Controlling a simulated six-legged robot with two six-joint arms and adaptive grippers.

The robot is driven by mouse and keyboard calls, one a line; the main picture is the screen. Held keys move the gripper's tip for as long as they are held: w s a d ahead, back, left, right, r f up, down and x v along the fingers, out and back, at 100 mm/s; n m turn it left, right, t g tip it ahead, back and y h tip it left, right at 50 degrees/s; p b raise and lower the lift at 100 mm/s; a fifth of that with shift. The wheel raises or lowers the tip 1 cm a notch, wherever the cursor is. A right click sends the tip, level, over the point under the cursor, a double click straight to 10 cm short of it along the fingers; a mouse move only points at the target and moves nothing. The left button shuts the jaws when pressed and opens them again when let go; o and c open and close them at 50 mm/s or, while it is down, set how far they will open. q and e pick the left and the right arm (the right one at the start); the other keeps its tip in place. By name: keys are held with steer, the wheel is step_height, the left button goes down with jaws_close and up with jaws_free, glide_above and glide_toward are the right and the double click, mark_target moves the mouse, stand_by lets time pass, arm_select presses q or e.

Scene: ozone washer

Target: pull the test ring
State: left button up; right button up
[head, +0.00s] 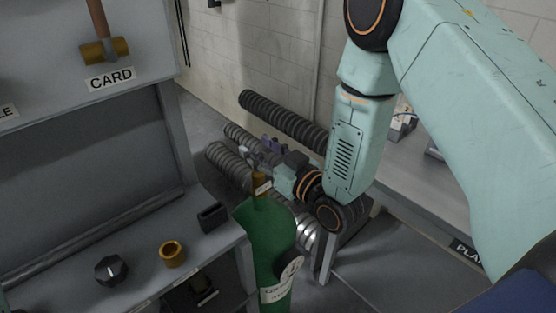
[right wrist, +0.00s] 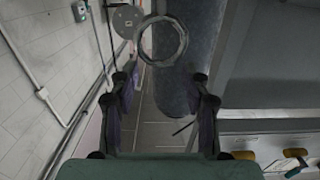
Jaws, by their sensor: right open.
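A thin grey ring (right wrist: 162,41) shows in the right wrist view, just past my fingertips and near the middle, in front of a dark rounded cylinder (right wrist: 186,70). I take it as the test ring; I cannot make it out in the head view. My right gripper (right wrist: 164,88) is open, with one finger to either side and nothing between them. In the head view the right gripper (head: 264,148) reaches left from my arm, behind the green bottle and in front of ribbed hoses. My left gripper is not in view.
A green bottle (head: 268,245) stands beside the grey bench (head: 205,245). The bench holds a black knob (head: 111,269), a yellow collar (head: 172,254) and a dark block (head: 212,217). Ribbed dark hoses (head: 278,117) run along the white wall (head: 260,50). A grey table stands right.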

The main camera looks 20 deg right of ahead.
steer(key=v, duration=1.1)
steer(key=shift+w+a+r, duration=0.1)
